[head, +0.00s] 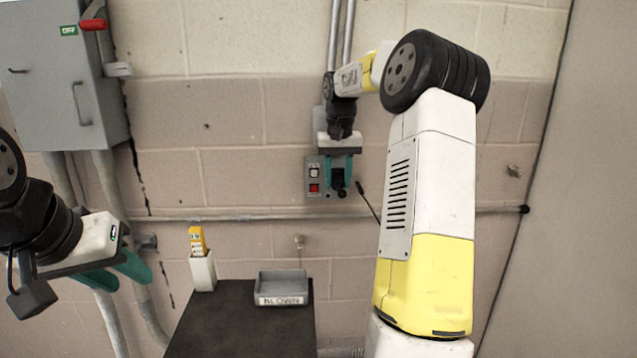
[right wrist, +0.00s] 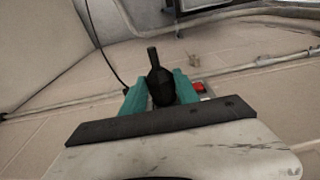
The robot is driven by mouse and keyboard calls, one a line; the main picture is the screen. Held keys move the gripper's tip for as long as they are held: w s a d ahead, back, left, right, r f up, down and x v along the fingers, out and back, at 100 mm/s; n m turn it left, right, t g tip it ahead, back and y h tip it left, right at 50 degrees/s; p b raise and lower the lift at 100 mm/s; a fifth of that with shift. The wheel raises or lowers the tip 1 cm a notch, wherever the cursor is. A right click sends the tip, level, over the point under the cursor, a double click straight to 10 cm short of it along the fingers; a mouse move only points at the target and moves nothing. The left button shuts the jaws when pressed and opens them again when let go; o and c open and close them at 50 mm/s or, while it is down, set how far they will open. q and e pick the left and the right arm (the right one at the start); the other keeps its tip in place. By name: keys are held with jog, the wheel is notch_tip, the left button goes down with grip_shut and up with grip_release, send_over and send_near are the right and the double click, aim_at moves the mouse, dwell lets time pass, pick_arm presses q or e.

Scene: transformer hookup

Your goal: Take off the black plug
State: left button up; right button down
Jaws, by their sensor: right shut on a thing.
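The black plug (head: 338,182) is at the grey wall box (head: 313,169), right of its white and red buttons. My right gripper (head: 339,170) is shut on the plug, a teal finger on each side. The right wrist view shows the plug (right wrist: 160,84) between the fingers, its narrow end pointing away from the gripper. A thin black cord (right wrist: 103,45) shows there too. I cannot tell whether the plug is seated in the box or clear of it. My left gripper (head: 116,274) is open and empty at the lower left.
A grey cabinet (head: 62,75) with a red lever (head: 93,24) hangs at the upper left. A dark table (head: 235,325) below holds a grey tray (head: 283,300) marked "BLOWN" and a white holder (head: 202,272) with a yellow device (head: 197,241). A conduit (head: 240,217) runs along the wall.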

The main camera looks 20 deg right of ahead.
jog(key=shift+s+a, duration=0.15)
jog(key=shift+s, duration=0.5)
jog(key=shift+s+a, duration=0.15)
jog(key=shift+s, duration=0.45)
jog(key=s, duration=0.2)
jog(key=s+a, duration=0.1)
jog(key=s, duration=0.1)
jog(key=shift+s+a, duration=0.15)
jog(key=shift+s, duration=0.25)
